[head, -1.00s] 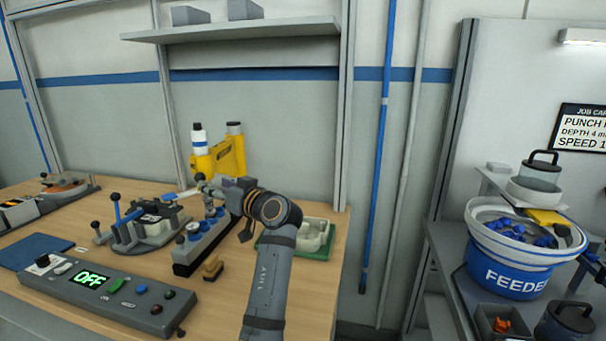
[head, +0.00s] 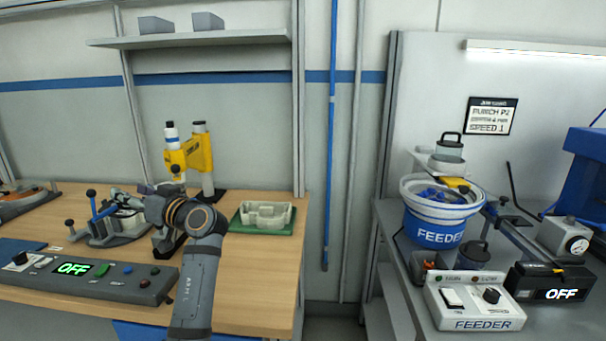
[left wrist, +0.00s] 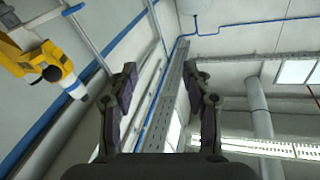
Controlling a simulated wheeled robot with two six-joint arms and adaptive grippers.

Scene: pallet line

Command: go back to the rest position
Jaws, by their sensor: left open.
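My left arm rises from the bottom of the head view over the wooden bench. Its wrist hides part of the left gripper (head: 138,200), which points away toward the clamp fixture. In the left wrist view the two dark fingers of the left gripper (left wrist: 162,80) stand wide apart with nothing between them. My right gripper is not in view.
The wooden bench (head: 255,295) carries a control box (head: 85,272) reading OFF, a clamp fixture (head: 115,228), a yellow press (head: 195,155) and a green tray (head: 265,230) holding a pale part. At right stand the feeder bowl (head: 437,235) and feeder control box (head: 475,310).

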